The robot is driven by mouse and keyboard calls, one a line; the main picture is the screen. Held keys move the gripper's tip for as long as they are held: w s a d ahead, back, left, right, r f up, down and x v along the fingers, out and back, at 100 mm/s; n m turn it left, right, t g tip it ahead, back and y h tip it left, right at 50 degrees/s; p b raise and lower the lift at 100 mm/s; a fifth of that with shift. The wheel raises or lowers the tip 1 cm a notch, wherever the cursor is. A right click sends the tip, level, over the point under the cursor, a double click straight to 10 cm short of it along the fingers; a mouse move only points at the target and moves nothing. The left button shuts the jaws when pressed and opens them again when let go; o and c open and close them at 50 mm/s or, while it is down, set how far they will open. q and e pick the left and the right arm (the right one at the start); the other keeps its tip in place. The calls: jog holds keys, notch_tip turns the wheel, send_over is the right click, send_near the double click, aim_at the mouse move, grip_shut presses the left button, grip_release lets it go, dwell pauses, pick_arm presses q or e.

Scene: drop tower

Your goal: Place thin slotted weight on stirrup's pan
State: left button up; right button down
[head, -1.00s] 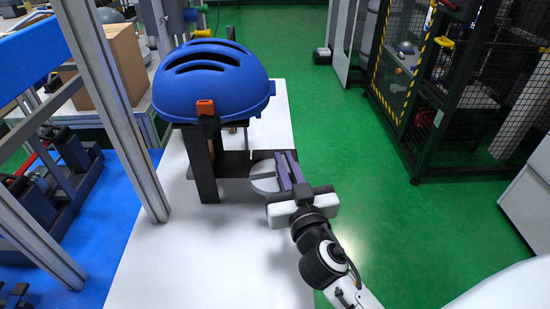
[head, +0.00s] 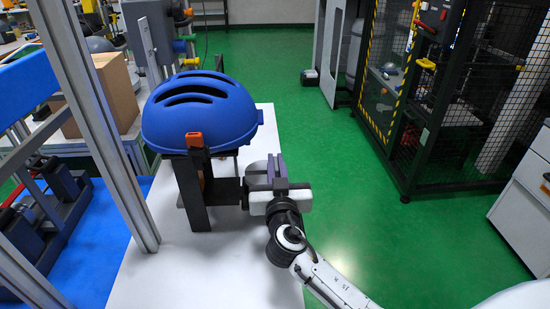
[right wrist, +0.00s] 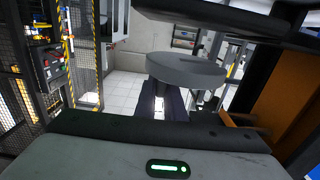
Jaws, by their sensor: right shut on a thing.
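The thin slotted weight (head: 257,169) is a flat grey disc held by my right gripper (head: 276,166). Its purple-grey fingers are shut on it. In the right wrist view the disc (right wrist: 176,70) sits at the ends of the fingers (right wrist: 163,100). The weight is just right of the dark stand (head: 194,195) beneath a blue slotted helmet (head: 203,110). A dark flat piece (head: 226,191) of the stand reaches toward the gripper; I cannot tell if it is the stirrup's pan or if the weight touches it. My left gripper is not in view.
The white table top (head: 190,275) is clear in front of the stand. An orange buckle (head: 194,140) hangs at the helmet's front. An aluminium post (head: 105,125) stands at left. Green floor lies right of the table, with a black mesh cage (head: 440,100) beyond.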

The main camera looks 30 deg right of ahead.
notch_tip(320, 180, down, 4)
jog(key=shift+r+b, duration=0.25)
jog(key=shift+b, duration=0.15)
jog(key=shift+f, duration=0.1)
jog(key=c, duration=2.3)
grip_release()
jog(key=shift+f, duration=0.3)
jog(key=o, duration=0.5)
jog(key=shift+r, duration=0.1)
jog(key=shift+c, duration=0.2)
